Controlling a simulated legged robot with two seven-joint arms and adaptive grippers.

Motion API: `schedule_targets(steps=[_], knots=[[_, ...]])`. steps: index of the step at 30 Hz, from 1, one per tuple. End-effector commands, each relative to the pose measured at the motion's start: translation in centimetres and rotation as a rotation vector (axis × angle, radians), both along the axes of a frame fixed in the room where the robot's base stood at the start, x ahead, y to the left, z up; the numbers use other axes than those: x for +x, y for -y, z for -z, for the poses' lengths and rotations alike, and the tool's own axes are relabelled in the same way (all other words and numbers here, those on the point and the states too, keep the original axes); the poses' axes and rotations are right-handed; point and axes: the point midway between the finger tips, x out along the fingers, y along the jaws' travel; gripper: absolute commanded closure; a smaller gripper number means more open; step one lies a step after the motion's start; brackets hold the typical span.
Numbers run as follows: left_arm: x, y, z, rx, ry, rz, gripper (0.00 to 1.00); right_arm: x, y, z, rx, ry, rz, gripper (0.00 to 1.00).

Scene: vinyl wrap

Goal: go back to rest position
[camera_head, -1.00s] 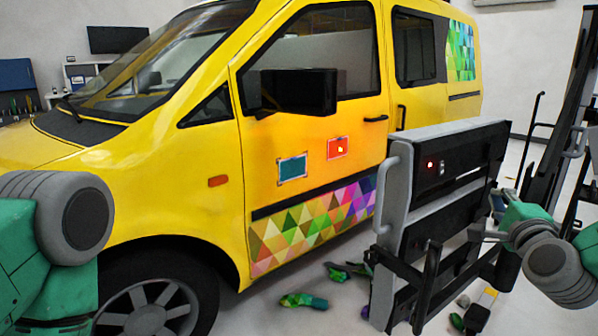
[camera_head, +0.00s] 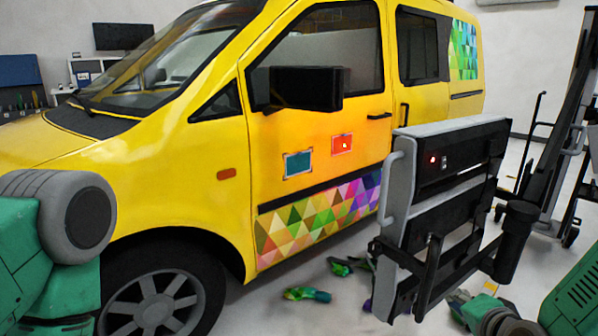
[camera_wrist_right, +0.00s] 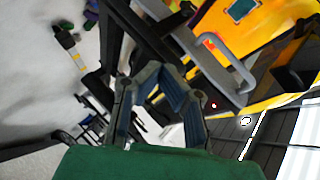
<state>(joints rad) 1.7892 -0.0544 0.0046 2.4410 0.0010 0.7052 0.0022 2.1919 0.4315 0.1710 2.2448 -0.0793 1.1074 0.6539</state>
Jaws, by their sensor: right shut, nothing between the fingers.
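My right gripper (camera_wrist_right: 168,82) shows in the right wrist view, its blue-grey fingers shut with nothing between them. In the head view my right arm (camera_head: 492,315) is low at the lower right, partly behind the black and grey cart (camera_head: 408,190); its fingers cannot be made out there. My left arm (camera_head: 75,220) is at the left edge, and its gripper is out of view. The yellow van (camera_head: 205,150) carries a teal patch (camera_head: 298,163) and a red patch (camera_head: 342,145) on its door, above a triangle-patterned wrap (camera_head: 315,222).
The cart stands close to my right arm; its grey handle (camera_wrist_right: 232,75) shows in the wrist view. Colourful scraps (camera_head: 306,294) lie on the floor by the van. A tall dark stand (camera_head: 555,120) is at the right.

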Motion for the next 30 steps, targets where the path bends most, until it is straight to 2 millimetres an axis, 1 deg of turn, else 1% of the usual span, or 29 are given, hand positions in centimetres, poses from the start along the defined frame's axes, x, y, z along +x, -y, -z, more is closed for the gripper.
schedule_targets(steps=[1, 2, 3, 5, 6, 7, 8, 9, 11, 12, 15, 18, 21, 30], knots=[[0.0, 0.0, 0.0, 0.000, 0.000, 0.000, 0.61, -2.1, -0.9, 3.0, -0.067, -0.088, -0.063, 1.00], [0.0, 0.0, 0.0, 0.000, 0.000, 0.000, 0.61, -3.5, -1.5, 4.7, -0.111, -0.142, -0.106, 1.00], [0.0, 0.0, 0.0, 0.000, 0.000, 0.000, 0.61, -5.6, -2.1, 7.0, -0.170, -0.216, -0.168, 1.00], [0.0, 0.0, 0.0, 0.000, 0.000, 0.000, 0.61, -9.0, -2.9, 10.2, -0.258, -0.324, -0.266, 1.00], [0.0, 0.0, 0.0, 0.000, 0.000, 0.000, 0.61, -11.4, -3.2, 12.1, -0.315, -0.398, -0.335, 1.00], [0.0, 0.0, 0.0, 0.000, 0.000, 0.000, 0.61, -13.3, -3.4, 13.4, -0.356, -0.452, -0.388, 1.00], [0.0, 0.0, 0.0, 0.000, 0.000, 0.000, 0.61, -15.2, -3.6, 14.7, -0.394, -0.505, -0.442, 1.00], [0.0, 0.0, 0.0, 0.000, 0.000, 0.000, 0.61, -17.7, -3.7, 16.1, -0.444, -0.571, -0.515, 1.00], [0.0, 0.0, 0.0, 0.000, 0.000, 0.000, 0.61, -21.4, -3.8, 17.8, -0.509, -0.664, -0.622, 1.00], [0.0, 0.0, 0.0, 0.000, 0.000, 0.000, 0.61, -23.6, -3.7, 18.7, -0.546, -0.719, -0.687, 1.00], [0.0, 0.0, 0.0, 0.000, 0.000, 0.000, 0.61, -28.2, -3.3, 20.1, -0.615, -0.829, -0.829, 1.00], [0.0, 0.0, 0.0, 0.000, 0.000, 0.000, 0.61, -31.1, -2.9, 20.6, -0.655, -0.896, -0.921, 1.00], [0.0, 0.0, 0.0, 0.000, 0.000, 0.000, 0.61, -32.4, -2.7, 20.8, -0.673, -0.926, -0.965, 1.00], [0.0, 0.0, 0.0, 0.000, 0.000, 0.000, 0.61, -32.5, -2.7, 20.8, -0.673, -0.928, -0.966, 1.00]])
